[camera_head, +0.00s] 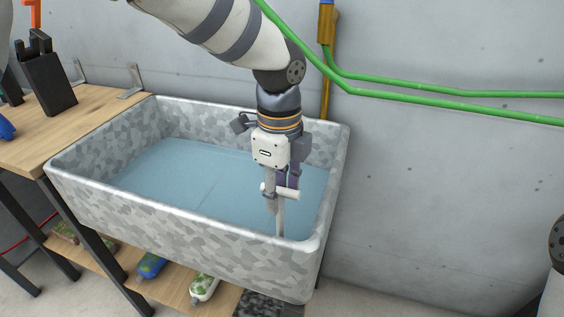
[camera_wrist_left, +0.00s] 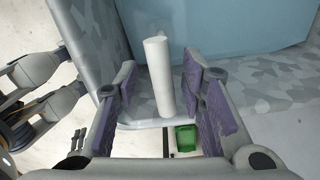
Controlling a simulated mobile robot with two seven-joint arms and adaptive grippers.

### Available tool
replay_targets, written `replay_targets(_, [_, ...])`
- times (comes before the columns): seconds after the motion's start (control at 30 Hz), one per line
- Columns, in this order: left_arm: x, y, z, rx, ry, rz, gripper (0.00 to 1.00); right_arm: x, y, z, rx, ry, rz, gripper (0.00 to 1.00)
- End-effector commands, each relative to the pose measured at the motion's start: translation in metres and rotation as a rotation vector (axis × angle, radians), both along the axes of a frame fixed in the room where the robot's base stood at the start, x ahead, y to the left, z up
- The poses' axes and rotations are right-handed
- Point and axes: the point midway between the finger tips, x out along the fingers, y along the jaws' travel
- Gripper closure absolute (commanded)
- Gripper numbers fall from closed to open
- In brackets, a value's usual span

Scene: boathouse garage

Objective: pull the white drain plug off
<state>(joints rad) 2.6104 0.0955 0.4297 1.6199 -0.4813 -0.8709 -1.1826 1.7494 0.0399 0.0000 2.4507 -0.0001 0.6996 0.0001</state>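The white drain plug (camera_head: 280,190) shows a pale crossbar above an upright rod, inside the grey patterned sink (camera_head: 200,238) near its front right corner. In the left wrist view its white bar (camera_wrist_left: 158,75) lies between the two purple-padded fingers. My left gripper (camera_wrist_left: 165,100) is open around the bar, with gaps visible on both sides. In the head view the gripper (camera_head: 281,188) points down at the plug and partly hides it. The plug's lower end is unclear.
Blue water (camera_head: 190,175) covers the sink's bottom. A wooden bench (camera_head: 65,125) with a black block (camera_head: 48,82) stands at left. A green hose (camera_head: 440,93) runs along the wall. Bottles (camera_head: 203,288) lie on a low shelf. Floor at right is clear.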

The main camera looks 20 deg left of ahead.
Motion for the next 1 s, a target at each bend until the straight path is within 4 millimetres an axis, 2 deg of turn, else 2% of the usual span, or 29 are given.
replay_targets(0.03, [-0.001,0.0,-0.015,0.002,0.008,-0.001,0.64,-0.001,0.0,-0.002,0.0,0.005,0.0,0.6])
replay_targets(0.1, [-0.001,0.0,-0.029,0.002,0.006,-0.002,0.64,-0.002,0.0,-0.003,0.0,0.008,0.0,0.6])
replay_targets(0.23, [0.0,0.0,-0.046,0.0,0.002,0.0,0.64,-0.003,0.0,-0.004,0.0,0.012,0.0,0.6])
replay_targets(0.57, [0.0,0.0,-0.053,0.0,-0.002,0.0,0.64,-0.003,0.0,-0.004,0.0,0.012,0.0,0.6])
replay_targets(0.6, [0.0,0.0,-0.053,0.0,-0.001,0.0,0.66,-0.003,0.0,-0.004,0.0,0.012,0.0,0.6])
replay_targets(0.7, [0.0,0.0,-0.053,0.0,-0.001,0.0,0.88,-0.003,0.0,-0.004,0.0,0.012,0.0,0.6])
replay_targets(0.77, [0.0,0.0,-0.053,0.0,-0.001,0.0,1.0,-0.003,0.0,-0.004,0.0,0.012,0.0,0.6])
replay_targets(0.87, [0.0,0.0,-0.053,0.0,-0.001,0.0,1.0,-0.003,0.0,-0.004,0.0,0.012,0.001,0.6])
replay_targets(0.9, [0.0,0.0,-0.053,0.0,-0.001,0.0,0.93,-0.003,0.0,-0.004,0.0,0.012,0.001,0.6])
replay_targets(0.93, [0.0,0.0,-0.053,0.0,-0.001,0.0,0.99,-0.003,0.0,-0.004,0.0,0.012,0.0,0.6])
replay_targets(1.0, [0.0,0.0,-0.053,0.0,-0.001,0.0,1.0,-0.003,0.0,-0.004,0.0,0.012,0.0,0.6])
